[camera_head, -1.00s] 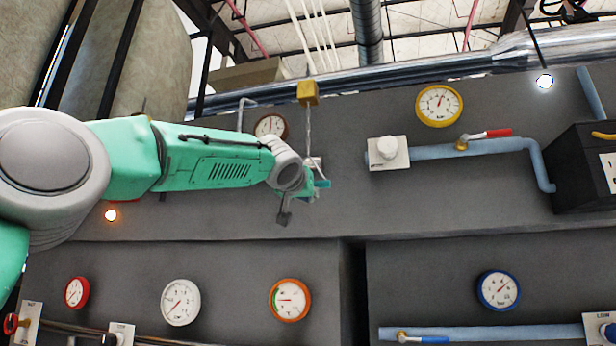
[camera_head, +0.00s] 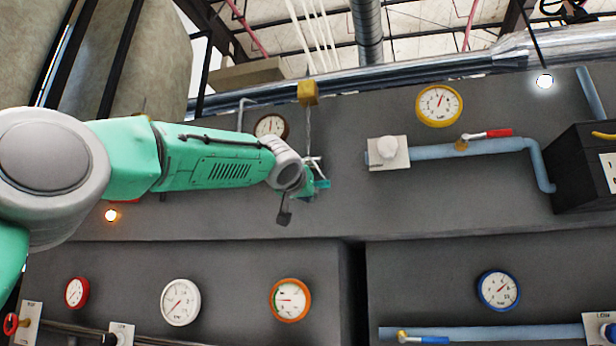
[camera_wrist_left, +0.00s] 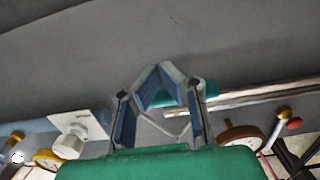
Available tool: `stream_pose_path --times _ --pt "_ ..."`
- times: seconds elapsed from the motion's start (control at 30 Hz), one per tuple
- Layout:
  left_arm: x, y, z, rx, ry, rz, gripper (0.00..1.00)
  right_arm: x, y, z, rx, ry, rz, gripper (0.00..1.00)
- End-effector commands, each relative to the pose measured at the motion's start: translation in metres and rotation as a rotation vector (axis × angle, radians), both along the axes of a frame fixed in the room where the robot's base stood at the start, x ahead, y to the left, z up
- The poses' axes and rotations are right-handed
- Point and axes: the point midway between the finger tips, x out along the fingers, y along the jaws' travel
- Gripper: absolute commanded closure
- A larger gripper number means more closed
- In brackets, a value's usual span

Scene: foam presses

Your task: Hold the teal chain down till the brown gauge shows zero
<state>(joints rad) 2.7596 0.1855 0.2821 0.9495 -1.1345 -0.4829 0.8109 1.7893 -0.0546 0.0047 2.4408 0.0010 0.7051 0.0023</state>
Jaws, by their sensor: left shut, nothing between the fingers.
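The teal chain's pull is a teal piece (camera_head: 323,184) at the lower end of a thin grey line that hangs from a yellow box (camera_head: 308,93). My left gripper (camera_head: 313,180) is at this pull; my wrist hides part of it. In the left wrist view my left gripper (camera_wrist_left: 158,72) is shut with nothing between its fingers, and the teal pull (camera_wrist_left: 185,95) shows partly behind them. I cannot tell whether they touch. The brown gauge (camera_head: 271,126) is on the wall just above my forearm; its needle is too small to read surely. My right gripper is out of view.
A yellow gauge (camera_head: 439,106), a red-handled valve (camera_head: 487,134) on a blue pipe, and a white plate with a knob (camera_head: 389,152) are to the right. White (camera_head: 180,302), orange (camera_head: 290,300) and blue (camera_head: 498,290) gauges sit lower. The wall just right of the gripper is bare.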

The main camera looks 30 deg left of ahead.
Motion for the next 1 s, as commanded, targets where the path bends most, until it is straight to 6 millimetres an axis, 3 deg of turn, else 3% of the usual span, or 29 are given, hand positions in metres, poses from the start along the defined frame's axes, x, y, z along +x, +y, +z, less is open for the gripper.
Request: stream_pose_path --times 0.27,0.53,0.73,1.0 --pt "-0.010 -0.004 0.002 0.003 0.000 0.000 1.00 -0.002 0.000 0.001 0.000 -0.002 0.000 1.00" --pt "-0.053 -0.012 0.004 0.003 -0.001 0.001 1.00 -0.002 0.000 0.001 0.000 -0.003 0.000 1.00" --pt "-0.056 -0.014 -0.006 -0.007 0.021 -0.005 1.00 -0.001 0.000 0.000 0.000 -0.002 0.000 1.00" --pt "-0.069 -0.016 0.001 -0.002 0.005 -0.002 1.00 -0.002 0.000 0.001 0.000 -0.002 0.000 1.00"
